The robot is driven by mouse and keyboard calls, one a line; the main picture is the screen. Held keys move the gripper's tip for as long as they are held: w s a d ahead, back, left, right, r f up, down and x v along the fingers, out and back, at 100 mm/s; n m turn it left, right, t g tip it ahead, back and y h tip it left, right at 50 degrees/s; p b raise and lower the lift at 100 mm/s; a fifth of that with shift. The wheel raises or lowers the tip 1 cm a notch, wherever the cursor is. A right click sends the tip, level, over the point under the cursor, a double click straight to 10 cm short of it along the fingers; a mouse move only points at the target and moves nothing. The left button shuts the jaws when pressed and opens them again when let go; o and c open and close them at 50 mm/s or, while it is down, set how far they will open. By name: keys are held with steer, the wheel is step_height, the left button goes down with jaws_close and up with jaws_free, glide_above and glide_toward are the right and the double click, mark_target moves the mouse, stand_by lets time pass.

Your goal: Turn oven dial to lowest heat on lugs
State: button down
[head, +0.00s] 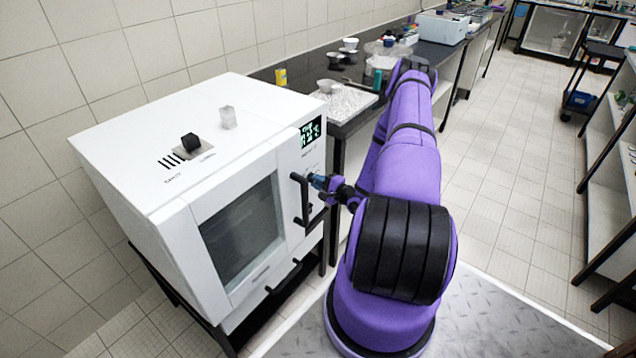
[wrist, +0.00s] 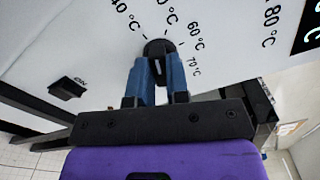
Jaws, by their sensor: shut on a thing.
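The white oven (head: 130,215) stands at the left in the head view, with a glass window and a black door handle (head: 301,198). In the wrist view the black dial (wrist: 158,47) sits on the oven's white front, with temperature marks such as 40, 60, 70 and 80 °C printed around it. My gripper (wrist: 157,76) has its blue fingers shut on the dial's sides. A light pointer line shows on the dial. In the head view my gripper (head: 318,181) is at the oven's right front, beside the handle, and the dial is hidden there.
A black knob (head: 190,142) and a small clear block (head: 228,117) are on the oven top. A lit display (head: 311,131) is at its upper right front. The dark bench (head: 360,122) behind holds a foil tray (head: 345,101) and bowls. The tiled aisle at the right is free.

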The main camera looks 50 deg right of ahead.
steer(key=m, duration=2.4)
steer(key=shift+d, duration=0.25)
steer(key=shift+m, duration=0.3)
steer(key=c, duration=1.1)
jaws_free()
steer(key=s, duration=1)
steer(key=shift+s+d, duration=0.4)
